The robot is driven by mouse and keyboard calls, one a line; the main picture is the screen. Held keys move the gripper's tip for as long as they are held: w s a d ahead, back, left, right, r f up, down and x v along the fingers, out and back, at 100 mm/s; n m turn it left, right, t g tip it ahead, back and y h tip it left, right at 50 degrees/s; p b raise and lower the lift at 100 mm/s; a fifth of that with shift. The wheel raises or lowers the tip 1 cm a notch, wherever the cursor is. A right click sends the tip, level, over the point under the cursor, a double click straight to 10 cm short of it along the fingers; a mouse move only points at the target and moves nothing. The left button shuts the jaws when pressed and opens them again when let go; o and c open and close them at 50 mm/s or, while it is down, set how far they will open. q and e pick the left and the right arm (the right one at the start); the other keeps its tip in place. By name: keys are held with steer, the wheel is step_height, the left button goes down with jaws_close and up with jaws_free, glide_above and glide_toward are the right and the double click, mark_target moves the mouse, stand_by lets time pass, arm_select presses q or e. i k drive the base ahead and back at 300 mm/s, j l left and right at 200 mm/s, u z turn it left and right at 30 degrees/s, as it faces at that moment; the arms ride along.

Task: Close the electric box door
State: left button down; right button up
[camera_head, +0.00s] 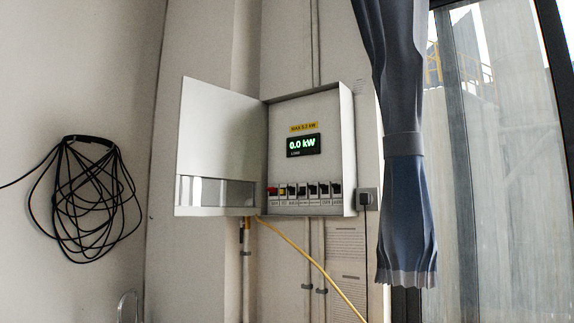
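The electric box (344,150) is a light grey cabinet on the wall near the middle of the head view. Its door (220,130) stands wide open, hinged on the box's left side and swung out to the left. The door has a clear strip (215,191) along its lower part. Inside the box are a green "0.0 kW" display (303,144), a yellow label (303,127) and a row of switches (305,190), one of them red. Neither of my grippers is in view.
A black cable coil (85,200) hangs on the left wall. A yellow cable (310,262) runs down from below the box. A blue-grey curtain (405,150) hangs at a window (500,160) on the right. The space in front of the door looks clear.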

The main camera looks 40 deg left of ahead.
mark_target(218, 134)
steer(key=u, duration=1.3)
